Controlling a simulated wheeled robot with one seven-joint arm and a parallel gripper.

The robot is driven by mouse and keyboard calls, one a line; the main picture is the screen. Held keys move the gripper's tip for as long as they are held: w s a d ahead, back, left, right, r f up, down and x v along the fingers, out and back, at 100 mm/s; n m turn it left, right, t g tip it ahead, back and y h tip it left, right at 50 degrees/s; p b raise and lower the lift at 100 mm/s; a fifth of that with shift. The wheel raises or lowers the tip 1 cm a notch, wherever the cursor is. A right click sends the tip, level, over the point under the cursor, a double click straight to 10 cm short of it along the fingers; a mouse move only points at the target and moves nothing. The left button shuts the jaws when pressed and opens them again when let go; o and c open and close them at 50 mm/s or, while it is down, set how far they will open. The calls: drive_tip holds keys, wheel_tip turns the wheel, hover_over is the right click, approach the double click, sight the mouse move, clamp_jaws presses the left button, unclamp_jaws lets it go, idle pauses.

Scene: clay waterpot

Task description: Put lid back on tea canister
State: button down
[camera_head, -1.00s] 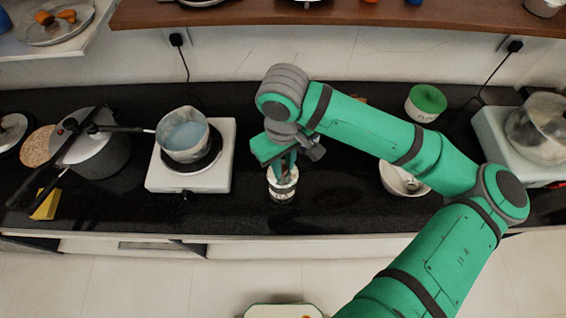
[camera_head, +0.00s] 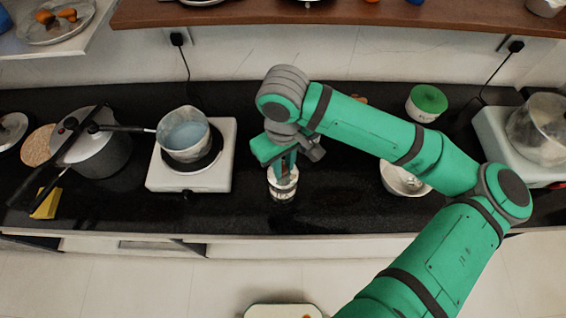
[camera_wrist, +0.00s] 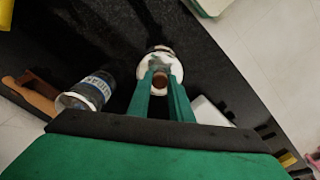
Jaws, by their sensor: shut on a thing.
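The tea canister (camera_head: 283,194) is a small pale container with dark markings, standing upright on the black counter near its front edge. My gripper (camera_head: 284,169) points down directly over it. In the wrist view, my gripper (camera_wrist: 163,84) is shut on a small brown knob (camera_wrist: 160,78), apparently the lid's. A white rounded piece (camera_wrist: 160,55) shows around and beyond the knob. The fingers hide part of it, and I cannot tell lid from canister rim there, nor whether the lid is seated.
A hot plate (camera_head: 220,178) with a pan (camera_head: 184,140) stands left of the canister. A white bowl (camera_head: 396,187) and a green-topped pot (camera_head: 427,100) are to the right. A labelled jar (camera_wrist: 95,92) shows in the wrist view. The counter just beside the canister is clear.

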drive_tip(key=c, duration=1)
unclamp_jaws()
drive_tip(key=shift+r, duration=0.15)
drive_tip(key=shift+r, duration=2.75)
drive_tip(key=shift+s+r, duration=0.1)
drive_tip(key=shift+r, duration=0.5)
clamp_jaws()
